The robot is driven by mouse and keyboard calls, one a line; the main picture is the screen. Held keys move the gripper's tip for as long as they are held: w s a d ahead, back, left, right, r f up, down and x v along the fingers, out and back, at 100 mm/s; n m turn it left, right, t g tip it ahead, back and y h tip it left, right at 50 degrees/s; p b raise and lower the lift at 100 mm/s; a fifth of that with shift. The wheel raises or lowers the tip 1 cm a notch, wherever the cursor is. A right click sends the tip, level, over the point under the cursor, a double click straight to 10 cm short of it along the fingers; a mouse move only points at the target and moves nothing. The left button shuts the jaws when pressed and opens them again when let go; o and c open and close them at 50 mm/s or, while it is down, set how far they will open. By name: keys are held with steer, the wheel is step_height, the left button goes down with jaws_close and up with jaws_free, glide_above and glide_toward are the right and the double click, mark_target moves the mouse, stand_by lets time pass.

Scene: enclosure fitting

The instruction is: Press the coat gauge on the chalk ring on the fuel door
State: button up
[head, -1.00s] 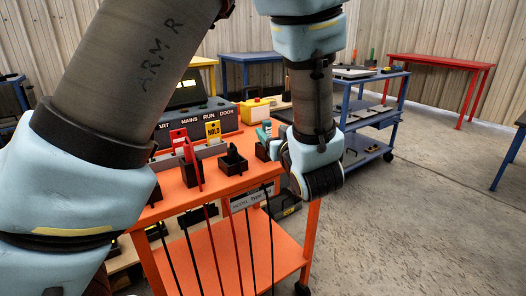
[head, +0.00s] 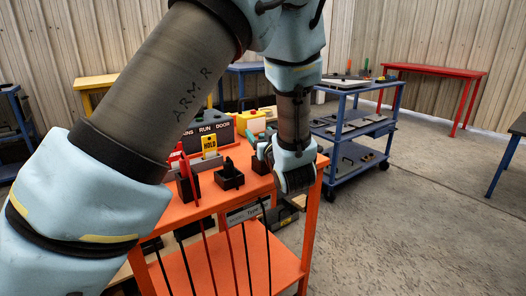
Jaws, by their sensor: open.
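A small teal tool, which looks like the coat gauge (head: 251,137), stands at the back right of the orange cart's top (head: 232,194). Its lower part is hidden by dark parts, and I cannot tell a holder from jaw there. My gripper (head: 269,153) is at the wrist's left side, over the cart's right end, open and largely hidden by the wrist. It is close beside the teal tool; whether they touch cannot be told. No fuel door or chalk ring can be made out.
A yellow HOLD tag (head: 209,142), red tags and black holders (head: 229,176) crowd the cart top. A dark labelled panel (head: 214,130) stands behind. A blue shelf cart (head: 350,128) is at the right, a red table (head: 437,70) beyond. The floor at right is clear.

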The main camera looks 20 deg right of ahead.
steer(key=shift+w, duration=0.35)
jaws_close()
stand_by(0.4)
